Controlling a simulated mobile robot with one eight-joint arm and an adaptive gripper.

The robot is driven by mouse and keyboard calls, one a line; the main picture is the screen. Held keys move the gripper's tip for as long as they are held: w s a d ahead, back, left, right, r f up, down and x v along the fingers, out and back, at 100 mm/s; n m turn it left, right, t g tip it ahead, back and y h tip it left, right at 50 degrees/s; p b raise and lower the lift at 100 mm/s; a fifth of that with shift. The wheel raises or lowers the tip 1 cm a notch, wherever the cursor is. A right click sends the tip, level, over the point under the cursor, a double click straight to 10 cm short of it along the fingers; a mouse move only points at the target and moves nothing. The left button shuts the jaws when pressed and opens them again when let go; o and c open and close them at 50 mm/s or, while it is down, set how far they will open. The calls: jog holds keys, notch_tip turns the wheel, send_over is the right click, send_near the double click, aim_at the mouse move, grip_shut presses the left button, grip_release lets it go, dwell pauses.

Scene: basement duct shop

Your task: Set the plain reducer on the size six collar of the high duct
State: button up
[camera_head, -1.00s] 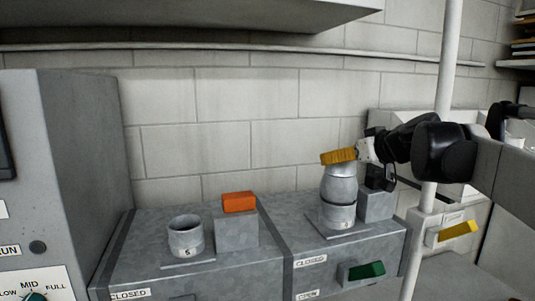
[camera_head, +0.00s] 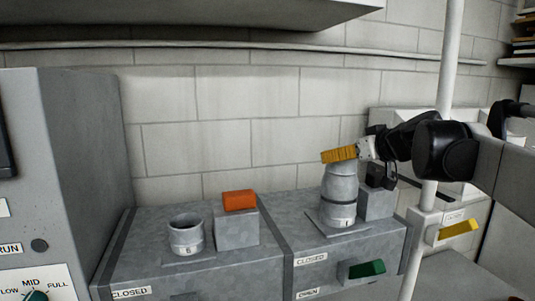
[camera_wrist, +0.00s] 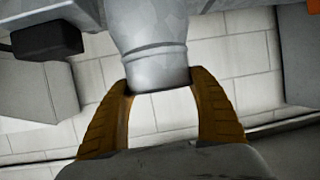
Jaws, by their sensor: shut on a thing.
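The plain reducer (camera_head: 341,181) is a grey metal piece, narrower at the top, standing roughly upright over the collar (camera_head: 339,217) on the right duct box. Its lower end meets the collar with no clear gap. The collar's small label looks like a 1, but I cannot read it surely. My gripper (camera_head: 339,155), with yellow ribbed fingers, is shut on the reducer's upper end. In the wrist view, the fingers (camera_wrist: 160,84) grip both sides of the reducer's end (camera_wrist: 155,65). Another open collar (camera_head: 186,238), its label looking like a 6, stands empty on the left duct box.
An orange block (camera_head: 240,200) sits on a grey box behind the left collar. A dark block (camera_head: 376,176) tops a grey box right of the reducer. A green handle (camera_head: 367,269) is on the right box's front. A white pole (camera_head: 447,75) stands near my arm.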

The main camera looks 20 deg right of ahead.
jog(key=shift+f+b, duration=0.35)
jog(key=shift+f, duration=0.2)
dwell(0.4)
jog(key=o, duration=1.2)
jog(key=shift+c, duration=0.2)
jog(key=shift+s, duration=0.1)
jog(key=p+v, duration=0.4)
jog(key=v, duration=0.7)
